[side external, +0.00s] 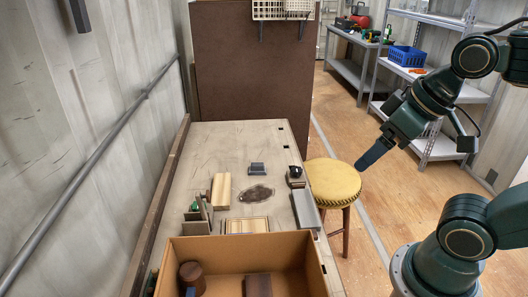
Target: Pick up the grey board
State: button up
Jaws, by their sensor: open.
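A long, flat grey board (306,208) lies along the right edge of the worktable (215,147), with its long side running from front to back. My gripper (361,166) hangs above and to the right of the table, near the round yellow stool. It points down and to the left, well apart from the grey board. It is open, and nothing shows between its fingers.
A yellow-topped stool (333,181) stands against the table's right side. A cardboard box (205,249) fills the front. A light wooden block (221,190), a small dark grey block (257,169) and a dark cup (295,172) sit on the table. The table's far end is clear.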

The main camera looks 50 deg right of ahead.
jog(key=w+d+f+m+g+h, duration=0.1)
jog(key=w+d+f+m, duration=0.2)
jog(key=w+f, duration=0.4)
jog(key=w+d+f+m+g+h, duration=0.1)
jog(key=w+f+m, duration=0.5)
jog(key=f, duration=0.7)
jog(key=shift+w+d+h, duration=0.6)
jog(key=shift+w+d, duration=0.3)
jog(key=shift+d, duration=0.3)
jog(key=shift+f, duration=0.2)
send_over(306, 206)
jog(key=s+a, duration=0.2)
jog(key=shift+w+a+f, duration=0.1)
jog(key=shift+a+f, duration=0.05)
jog(key=shift+f, duration=3.7)
jog(key=shift+f, duration=0.15)
jog(key=shift+x, duration=2.5)
